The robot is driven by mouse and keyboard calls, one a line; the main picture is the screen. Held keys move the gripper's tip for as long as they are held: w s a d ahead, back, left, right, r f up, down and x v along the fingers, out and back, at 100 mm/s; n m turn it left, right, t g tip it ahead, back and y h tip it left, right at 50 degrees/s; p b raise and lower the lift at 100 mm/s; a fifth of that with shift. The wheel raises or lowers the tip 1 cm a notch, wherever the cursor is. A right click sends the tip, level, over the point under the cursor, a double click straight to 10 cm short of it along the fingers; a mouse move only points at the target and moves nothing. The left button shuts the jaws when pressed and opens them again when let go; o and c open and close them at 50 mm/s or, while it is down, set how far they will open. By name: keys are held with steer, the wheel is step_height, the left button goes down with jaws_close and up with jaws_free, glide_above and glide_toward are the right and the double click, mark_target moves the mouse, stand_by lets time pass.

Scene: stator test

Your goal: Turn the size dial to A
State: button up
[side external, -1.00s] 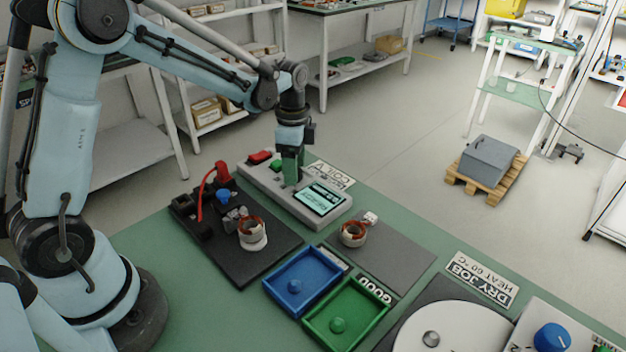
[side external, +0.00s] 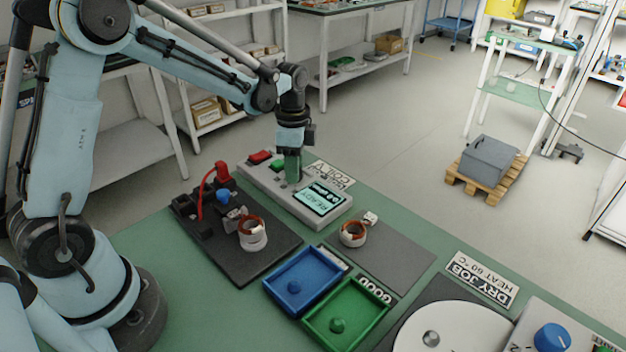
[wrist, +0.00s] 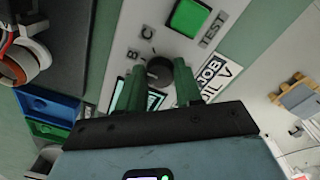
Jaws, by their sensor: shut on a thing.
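The size dial (wrist: 159,71) is a dark round knob on the light grey tester panel (side external: 258,182), with letters B and C printed beside it in the wrist view. The A mark is not visible there. My gripper (wrist: 157,80) has its two green fingers shut on the dial, one on each side. In the side view my gripper (side external: 293,180) points straight down onto the panel and hides the dial. The tester's screen (side external: 320,198) is lit, with text including READY. The dial's exact pointer direction is unclear.
A green TEST button (wrist: 188,17) sits near the dial; a red button (side external: 260,157) is farther along the panel. A black fixture (side external: 270,245) holds a copper-wound stator (side external: 252,236). Another stator (side external: 353,234) lies on a grey mat. Blue (side external: 277,301) and green (side external: 318,337) trays stand in front.

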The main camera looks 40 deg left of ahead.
steer(key=n, duration=0.4)
steer(key=shift+d+n, duration=0.1)
steer(key=shift+n, duration=2.1)
steer(key=o, duration=1)
steer(key=shift+o, duration=0.2)
steer(key=shift+r, duration=0.1)
step_height(320, 180, up, 12)
steer(key=shift+a, duration=0.25)
